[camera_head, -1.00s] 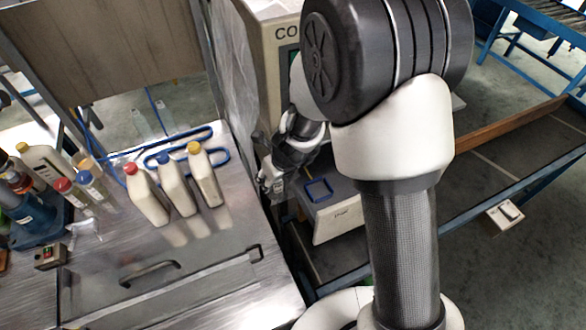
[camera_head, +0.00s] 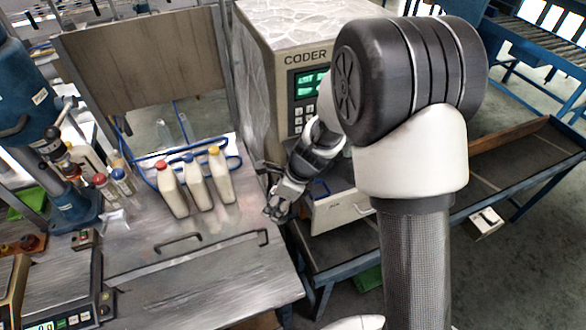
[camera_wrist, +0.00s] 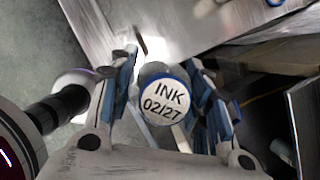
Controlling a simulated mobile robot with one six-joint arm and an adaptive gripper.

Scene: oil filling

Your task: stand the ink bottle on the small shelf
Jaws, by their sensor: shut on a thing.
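My gripper (camera_head: 275,211) is shut on the ink bottle beside the metal table's right edge in the head view. In the wrist view, the bottle's round white top (camera_wrist: 165,98) reads "INK 02/27", has a blue rim and sits between my fingers (camera_wrist: 166,90). The bottle's body is mostly hidden below its top. The small shelf (camera_head: 341,210) is a pale ledge at the foot of the coder, with a blue square outline on top. My gripper is left of the shelf and apart from its front face; my arm covers part of the outline.
The coder (camera_head: 304,52) with a lit green display stands behind the shelf. Three pale bottles with red, blue and yellow caps, such as the yellow-capped one (camera_head: 222,178), stand on the metal table (camera_head: 200,270). A blue-framed conveyor (camera_head: 500,175) lies to the right.

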